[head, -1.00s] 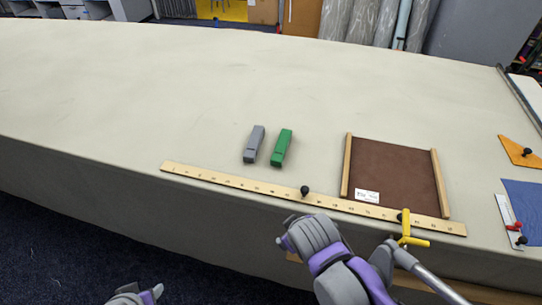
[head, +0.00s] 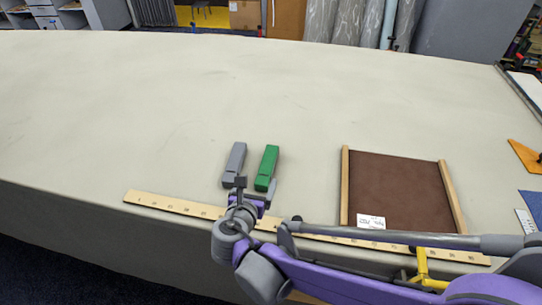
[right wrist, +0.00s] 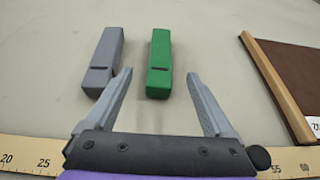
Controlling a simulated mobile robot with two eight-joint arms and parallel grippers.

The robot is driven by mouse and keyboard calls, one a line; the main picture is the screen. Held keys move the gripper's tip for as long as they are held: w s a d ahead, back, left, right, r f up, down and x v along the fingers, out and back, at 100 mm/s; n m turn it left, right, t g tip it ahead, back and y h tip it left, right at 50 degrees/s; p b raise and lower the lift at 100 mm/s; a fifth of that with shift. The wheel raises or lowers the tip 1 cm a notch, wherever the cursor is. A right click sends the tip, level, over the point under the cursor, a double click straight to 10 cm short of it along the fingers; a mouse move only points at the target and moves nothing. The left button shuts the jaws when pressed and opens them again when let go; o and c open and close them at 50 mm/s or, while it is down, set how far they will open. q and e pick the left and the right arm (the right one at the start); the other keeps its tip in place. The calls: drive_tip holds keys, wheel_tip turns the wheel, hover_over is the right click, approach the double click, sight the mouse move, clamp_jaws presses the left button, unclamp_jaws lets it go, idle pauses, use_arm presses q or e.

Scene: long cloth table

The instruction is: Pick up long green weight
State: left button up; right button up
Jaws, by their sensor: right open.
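The long green weight (head: 267,167) lies on the cloth table, just beyond the wooden ruler. In the right wrist view the green weight (right wrist: 159,63) is ahead of the fingers, near the middle of the gap between them. My right gripper (head: 252,190) is at the near end of the green weight, above the ruler. In the right wrist view its fingers (right wrist: 158,82) are open and empty. A similar grey weight (head: 235,164) lies just left of the green one; the grey weight (right wrist: 105,61) is close to the left fingertip in the right wrist view. My left gripper is out of view.
The wooden ruler (head: 160,201) runs along the near table edge under my right arm. A brown board with wooden side rails (head: 395,190) lies right of the weights. A yellow tool (head: 424,268) is at the front edge. The table beyond the weights is clear.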

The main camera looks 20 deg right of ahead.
sight(265, 171)
drive_tip(key=x, duration=0.5)
drive_tip(key=shift+w+d, duration=0.1)
drive_tip(key=shift+w, duration=0.1)
drive_tip(key=x, duration=0.2)
drive_tip(key=f+x, duration=0.1)
drive_tip(key=x, duration=0.2)
drive_tip(key=shift+b, duration=0.3)
drive_tip(key=shift+s, duration=0.1)
clamp_jaws()
drive_tip(key=shift+r, duration=0.1)
